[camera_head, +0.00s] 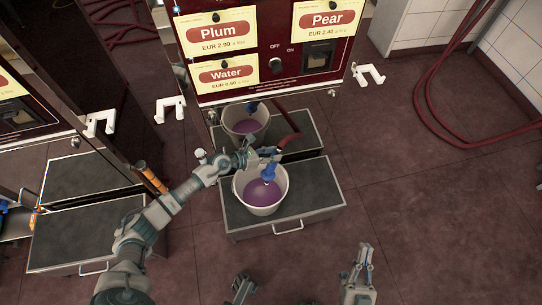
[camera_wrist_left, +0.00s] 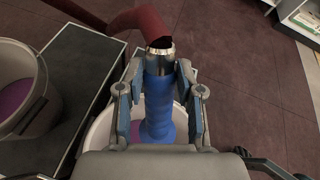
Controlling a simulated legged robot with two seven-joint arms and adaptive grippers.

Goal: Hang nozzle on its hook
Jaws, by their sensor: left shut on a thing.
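The blue nozzle (camera_head: 268,172) is held by my left gripper (camera_head: 262,160) over a white bucket (camera_head: 239,191) of purple liquid. In the left wrist view the nozzle (camera_wrist_left: 158,100) sits between the two fingers (camera_wrist_left: 158,108), with its metal collar and red hose (camera_wrist_left: 140,18) at the far end. White hooks show on the pump's left side (camera_head: 171,109) and right side (camera_head: 368,76); both look empty. My right gripper (camera_head: 303,266) is at the bottom of the head view, its fingers wide apart with nothing between them.
The bucket stands on a grey-topped platform (camera_head: 312,191) before the dark red pump (camera_head: 285,40). A similar bucket behind it looks like a reflection in the pump front. Another pump with a white hook (camera_head: 100,123) is at left. A red hose (camera_head: 440,110) lies right.

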